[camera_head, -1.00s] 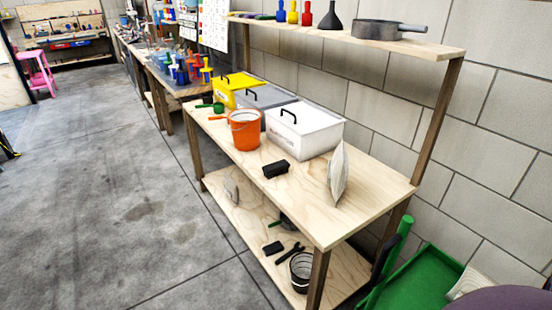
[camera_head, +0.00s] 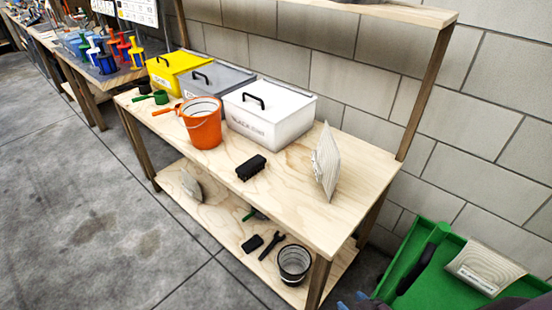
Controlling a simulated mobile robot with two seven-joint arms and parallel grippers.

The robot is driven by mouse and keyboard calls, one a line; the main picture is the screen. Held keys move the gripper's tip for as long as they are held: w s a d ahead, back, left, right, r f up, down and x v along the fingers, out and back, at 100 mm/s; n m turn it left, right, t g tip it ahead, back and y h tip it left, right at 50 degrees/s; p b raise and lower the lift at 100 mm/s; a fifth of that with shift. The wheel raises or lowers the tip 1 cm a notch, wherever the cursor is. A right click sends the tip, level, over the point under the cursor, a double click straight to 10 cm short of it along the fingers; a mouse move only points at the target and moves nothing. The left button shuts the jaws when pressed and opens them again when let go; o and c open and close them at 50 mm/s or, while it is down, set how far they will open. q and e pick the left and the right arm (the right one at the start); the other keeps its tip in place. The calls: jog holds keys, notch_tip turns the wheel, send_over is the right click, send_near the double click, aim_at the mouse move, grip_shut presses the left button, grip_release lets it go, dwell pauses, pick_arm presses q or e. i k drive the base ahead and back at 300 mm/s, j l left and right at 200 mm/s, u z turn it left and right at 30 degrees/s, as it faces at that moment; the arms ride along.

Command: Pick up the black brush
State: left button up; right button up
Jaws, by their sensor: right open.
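A black brush (camera_head: 251,167) lies on the wooden tabletop, in front of the white box and near the table's front edge. A smaller black block-like thing (camera_head: 252,243) lies on the lower shelf; I cannot tell whether it is also a brush. My right gripper (camera_head: 362,303) barely shows as a dark shape at the bottom edge, right of the table leg. It is open, well away from the brush on the tabletop, and mostly cut off. My left gripper is not in view.
An orange bucket (camera_head: 203,127) and a white lidded box (camera_head: 268,112) stand behind the brush. A green cart (camera_head: 428,272) stands at the right. Floor at left is clear.

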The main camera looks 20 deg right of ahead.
aim_at(245, 170)
jog(key=i+j+z, duration=0.2)
jog(key=z, duration=0.2)
jog(key=i+j+z, duration=0.15)
jog(key=j+z, duration=0.3)
jog(key=i+j+z, duration=0.15)
jog(key=z, duration=0.25)
jog(key=j+z, duration=0.45)
